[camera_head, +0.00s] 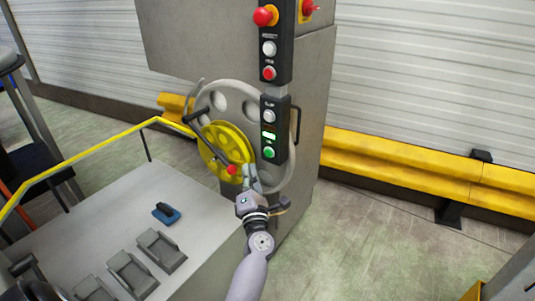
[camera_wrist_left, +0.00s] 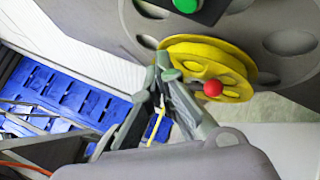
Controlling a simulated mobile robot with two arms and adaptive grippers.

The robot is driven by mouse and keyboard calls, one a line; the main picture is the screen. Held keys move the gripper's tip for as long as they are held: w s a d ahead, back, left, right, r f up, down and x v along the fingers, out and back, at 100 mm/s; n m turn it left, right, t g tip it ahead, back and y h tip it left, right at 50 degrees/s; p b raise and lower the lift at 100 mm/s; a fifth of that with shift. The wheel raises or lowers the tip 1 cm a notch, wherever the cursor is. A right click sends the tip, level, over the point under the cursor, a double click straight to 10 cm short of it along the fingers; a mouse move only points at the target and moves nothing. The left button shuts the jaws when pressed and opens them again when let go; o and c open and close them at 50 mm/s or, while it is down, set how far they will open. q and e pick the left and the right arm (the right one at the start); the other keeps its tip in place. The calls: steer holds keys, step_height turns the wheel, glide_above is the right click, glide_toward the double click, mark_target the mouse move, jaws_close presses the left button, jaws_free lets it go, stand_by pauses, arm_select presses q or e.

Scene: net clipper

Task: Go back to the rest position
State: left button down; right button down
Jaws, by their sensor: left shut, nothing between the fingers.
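My left gripper (camera_head: 250,178) is at the lower front of the grey machine, in front of the large grey wheel (camera_head: 283,172) and just below the green button (camera_head: 268,152). Its fingers are shut with nothing between them. In the left wrist view the fingertips (camera_wrist_left: 163,66) meet beside the yellow pulley (camera_wrist_left: 222,62) and its red knob (camera_wrist_left: 213,88). I cannot tell whether they touch the machine. My right gripper is not in view.
A black control panel (camera_head: 276,100) with buttons rises above the gripper. A grey platform (camera_head: 85,240) holds a blue clip-like tool (camera_head: 166,213) and several grey holders (camera_head: 160,250). A yellow rail (camera_head: 95,160) runs at left. Floor at right (camera_head: 370,240) is clear.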

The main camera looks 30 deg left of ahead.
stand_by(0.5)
arm_select(q)
steer(key=d+f+m+h, duration=0.45)
steer(key=f+m, duration=0.25)
steer(key=f, duration=0.3)
steer(key=d+f+m+h, duration=0.4)
steer(key=d+f+m, duration=0.2)
steer(key=f, duration=0.3)
steer(key=s+d+f+m+g+h, duration=0.2)
steer(key=s+d+f+m, duration=0.15)
steer(key=f, duration=0.45)
steer(key=s+d+f+m+g+h, duration=0.15)
steer(key=s+f+m, duration=0.3)
steer(key=f, duration=0.45)
steer(key=s+d+f+m+g+h, duration=0.2)
steer(key=s+d+f+m+g, duration=0.15)
steer(key=s+f, duration=0.55)
steer(key=s+a+f+m+g, duration=0.1)
steer(key=s+f+m+g, duration=0.1)
steer(key=s, duration=0.9)
steer(key=s+a+f+m+g, duration=0.2)
steer(key=s+f+m, duration=0.3)
steer(key=s, duration=0.6)
steer(key=s+a+f+m+g, duration=0.1)
steer(key=s+f+m+g, duration=0.2)
steer(key=s+f, duration=0.4)
steer(key=s, duration=0.4)
steer(key=shift+s+a+g+y, duration=0.2)
steer(key=shift+a+g+y, duration=0.15)
steer(key=shift+g+y, duration=0.05)
